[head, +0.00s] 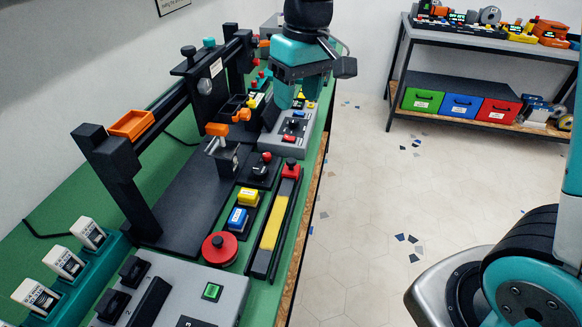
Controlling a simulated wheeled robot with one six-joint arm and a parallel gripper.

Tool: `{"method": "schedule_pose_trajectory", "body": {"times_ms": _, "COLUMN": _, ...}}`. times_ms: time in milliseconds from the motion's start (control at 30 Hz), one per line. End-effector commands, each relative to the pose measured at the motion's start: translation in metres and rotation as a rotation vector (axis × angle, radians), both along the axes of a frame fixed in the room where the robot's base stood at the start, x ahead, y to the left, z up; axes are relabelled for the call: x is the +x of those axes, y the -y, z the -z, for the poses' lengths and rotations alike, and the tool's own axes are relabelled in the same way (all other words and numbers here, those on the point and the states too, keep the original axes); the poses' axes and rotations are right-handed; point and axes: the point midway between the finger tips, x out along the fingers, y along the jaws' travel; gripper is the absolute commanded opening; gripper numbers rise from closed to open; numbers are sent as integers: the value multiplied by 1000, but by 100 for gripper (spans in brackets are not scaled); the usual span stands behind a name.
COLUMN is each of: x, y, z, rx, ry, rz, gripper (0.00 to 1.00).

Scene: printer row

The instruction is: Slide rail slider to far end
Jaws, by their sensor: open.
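A narrow black rail with a yellow strip (273,221) lies along the right edge of the green bench. A slider with a red knob (290,168) sits at the far end of this rail, on a dark block. My gripper (299,95) points down over a grey control box (287,127) beyond the rail's far end. Its teal fingers are apart, with no object visible between them. The gripper is beyond the red knob and apart from it. Whether the fingertips touch the control box is unclear.
A black gantry (118,165) with an orange tray (131,124) stands on the left. A red mushroom button (219,248), a blue button (237,219) and a yellow button (248,197) sit left of the rail. Floor right of the bench is mostly open, with scattered chips.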

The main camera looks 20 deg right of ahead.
Motion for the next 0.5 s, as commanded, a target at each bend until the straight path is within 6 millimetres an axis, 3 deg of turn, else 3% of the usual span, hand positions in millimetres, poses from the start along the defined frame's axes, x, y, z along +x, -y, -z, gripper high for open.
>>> {"method": "schedule_pose_trajectory", "body": {"times_ms": 33, "x": 25, "y": 4, "z": 21, "rx": -26, "ry": -10, "rz": 34, "gripper": 55}}
{"method": "schedule_pose_trajectory", "body": {"times_ms": 100, "x": 51, "y": 10, "z": 35, "rx": -57, "ry": -18, "rz": 77, "gripper": 55}}
{"method": "schedule_pose_trajectory", "body": {"times_ms": 200, "x": 74, "y": 15, "z": 49, "rx": -85, "ry": -26, "rz": 119, "gripper": 55}}
{"method": "schedule_pose_trajectory", "body": {"times_ms": 333, "x": 86, "y": 18, "z": 57, "rx": -100, "ry": -31, "rz": 142, "gripper": 55}}
{"method": "schedule_pose_trajectory", "body": {"times_ms": 500, "x": 86, "y": 19, "z": 76, "rx": -103, "ry": -35, "rz": 144, "gripper": 55}}
